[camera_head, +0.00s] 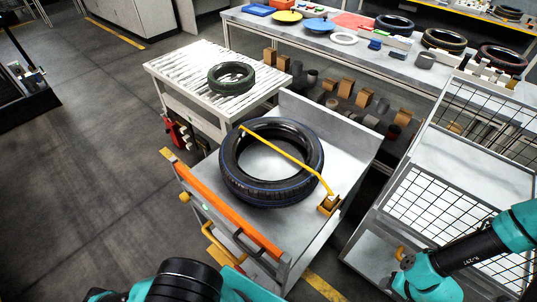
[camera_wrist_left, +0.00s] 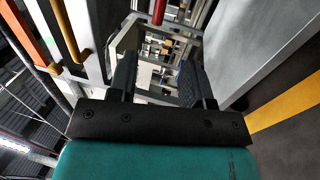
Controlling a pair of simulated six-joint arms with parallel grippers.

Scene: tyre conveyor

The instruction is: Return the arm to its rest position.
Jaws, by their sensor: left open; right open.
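My left gripper (camera_wrist_left: 157,75) is open and empty, with its two dark fingers apart in the left wrist view. In the head view my left arm shows only as a black and teal part at the bottom edge, left of centre. My right arm comes in from the right, and my right gripper (camera_head: 403,258) is low in the picture beside the mesh cart. It is open, though its fingers are hard to make out. A large black tyre (camera_head: 265,185) with a blue line lies flat on the grey cart (camera_head: 325,135), apart from both grippers.
A smaller tyre (camera_head: 231,76) lies on the white roller conveyor (camera_head: 170,68). A yellow bar (camera_head: 290,158) crosses above the large tyre. The mesh cart (camera_head: 418,192) stands close to my right arm. A long bench (camera_head: 345,55) at the back holds tyres and plates. The floor at left is mostly clear.

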